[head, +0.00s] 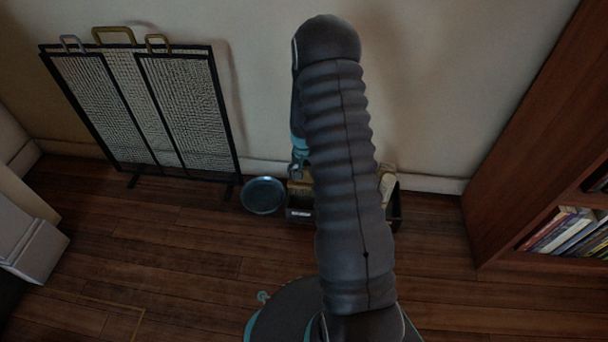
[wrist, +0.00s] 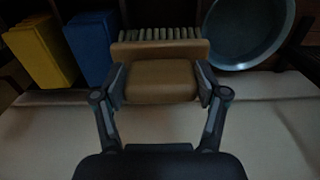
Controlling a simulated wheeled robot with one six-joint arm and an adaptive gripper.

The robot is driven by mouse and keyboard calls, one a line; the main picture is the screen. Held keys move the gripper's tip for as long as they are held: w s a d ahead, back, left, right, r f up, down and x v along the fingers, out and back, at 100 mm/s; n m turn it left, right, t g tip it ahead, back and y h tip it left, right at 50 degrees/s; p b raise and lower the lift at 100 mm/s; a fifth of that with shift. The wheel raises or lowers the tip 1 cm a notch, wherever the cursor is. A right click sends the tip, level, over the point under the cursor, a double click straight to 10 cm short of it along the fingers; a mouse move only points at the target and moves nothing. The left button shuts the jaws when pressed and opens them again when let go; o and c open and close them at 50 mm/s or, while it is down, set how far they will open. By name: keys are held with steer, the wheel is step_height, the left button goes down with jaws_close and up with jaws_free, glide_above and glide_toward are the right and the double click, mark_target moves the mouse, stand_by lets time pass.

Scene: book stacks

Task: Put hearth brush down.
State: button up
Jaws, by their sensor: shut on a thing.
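The hearth brush (wrist: 162,52) has a brown wooden body and a row of pale bristles along its far edge. In the wrist view my gripper (wrist: 160,86) is shut on it, one finger against each side of the brown block. The bristles point away from the wrist. Whether the brush touches anything beneath it cannot be told. In the head view my own arm covers most of the gripper and brush.
A round blue-grey dish (head: 263,195) lies on the wooden floor, left of a dark box (head: 299,213) by the wall. Yellow (wrist: 40,50) and blue (wrist: 92,45) blocks show in the wrist view. A fire screen (head: 150,110) stands left, a bookcase (head: 530,150) right.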

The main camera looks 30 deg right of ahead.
steer(key=o, duration=1.1)
step_height(320, 180, up, 13)
steer(key=p, duration=0.3)
steer(key=s+a+r+n+t, duration=0.1)
steer(key=s+a+r, duration=0.2)
steer(key=r, duration=0.4)
steer(key=s+a+r+n+t, duration=0.1)
steer(key=s+a+r, duration=0.15)
steer(key=r, duration=0.35)
steer(key=s+a+r+n+t, duration=0.1)
steer(key=s+a+r, duration=0.2)
steer(key=r, duration=0.4)
steer(key=s+a+r+n+t, duration=0.1)
steer(key=s+a+r, duration=0.3)
steer(key=s, duration=0.5)
steer(key=s+a+r+n+t, duration=0.1)
steer(key=s+r, duration=0.4)
steer(key=s, duration=0.5)
steer(key=a+n, duration=0.1)
steer(key=a, duration=0.1)
steer(key=shift+a+r+n+t, duration=0.2)
steer(key=shift+a+n+t, duration=0.1)
steer(key=shift+a+n, duration=0.1)
